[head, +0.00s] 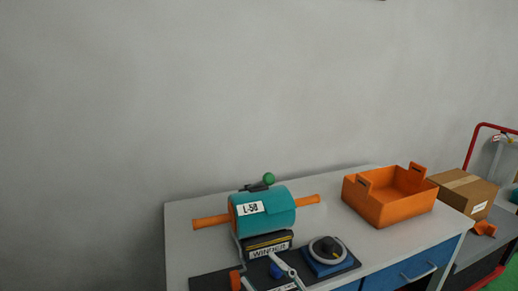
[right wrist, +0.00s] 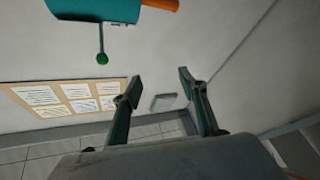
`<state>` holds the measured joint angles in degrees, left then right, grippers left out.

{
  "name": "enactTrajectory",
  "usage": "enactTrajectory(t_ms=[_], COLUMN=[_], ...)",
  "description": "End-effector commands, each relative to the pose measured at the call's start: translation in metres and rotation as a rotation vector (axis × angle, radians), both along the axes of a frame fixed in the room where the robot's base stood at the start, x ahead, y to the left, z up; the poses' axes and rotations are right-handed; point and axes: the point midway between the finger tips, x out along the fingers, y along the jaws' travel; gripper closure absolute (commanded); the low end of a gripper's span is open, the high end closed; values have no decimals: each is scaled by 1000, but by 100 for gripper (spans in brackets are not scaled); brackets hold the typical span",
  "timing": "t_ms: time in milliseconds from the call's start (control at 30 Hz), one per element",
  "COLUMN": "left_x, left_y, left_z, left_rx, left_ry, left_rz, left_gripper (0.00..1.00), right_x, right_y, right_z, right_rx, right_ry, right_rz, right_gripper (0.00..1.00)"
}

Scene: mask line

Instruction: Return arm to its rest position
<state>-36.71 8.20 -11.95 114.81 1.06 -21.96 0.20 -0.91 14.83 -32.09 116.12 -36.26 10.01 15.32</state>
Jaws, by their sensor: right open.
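My right gripper (right wrist: 160,82) is open in the right wrist view, its two fingers apart with nothing between them. Past it, at the top of that view, is part of the teal roll (right wrist: 95,8) with an orange end, and a green ball on a thin rod (right wrist: 102,58). In the head view, the teal roll (head: 265,212) lies on the winder (head: 265,246), with an orange bar end on each side and an "L-50" label. I cannot clearly make out either gripper in the head view.
The grey table (head: 330,225) also holds an orange bin (head: 385,208) with two raised handles and a black dial on a blue base (head: 328,252). A cardboard box (head: 465,190) stands at the right on a red-railed cart. The wall behind is bare.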

Motion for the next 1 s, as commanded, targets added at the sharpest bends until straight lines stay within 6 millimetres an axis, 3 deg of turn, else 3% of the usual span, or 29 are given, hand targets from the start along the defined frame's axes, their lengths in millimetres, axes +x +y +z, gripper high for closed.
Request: enactTrajectory(t_ms=[33,133,233,400,500,700,1000], left_x=[0,0,-1,-1,0,-2,-6], left_y=[0,-1,-1,-2,-2,-2,-2], left_z=[4,6,6,10,13,11,7], left_rx=[-2,-4,-6,-11,-15,-16,-14], left_ry=[-1,0,5,3,1,8,19], left_rz=[1,1,2,4,5,7,6], left_gripper=[100,100,100,100,100,100,100], right_x=[3,2,-12,-63,-97,-146,-155], right_y=[-20,-56,-89,-139,-161,-185,-189], right_z=[-30,-90,-149,-242,-283,-327,-335], right_rx=[4,-1,-18,-65,-90,-124,-129], right_ry=[101,281,451,724,854,1009,1038], right_rz=[-68,-183,-278,-403,-450,-498,-506], right_gripper=[58,58,58,58,58,58,58])
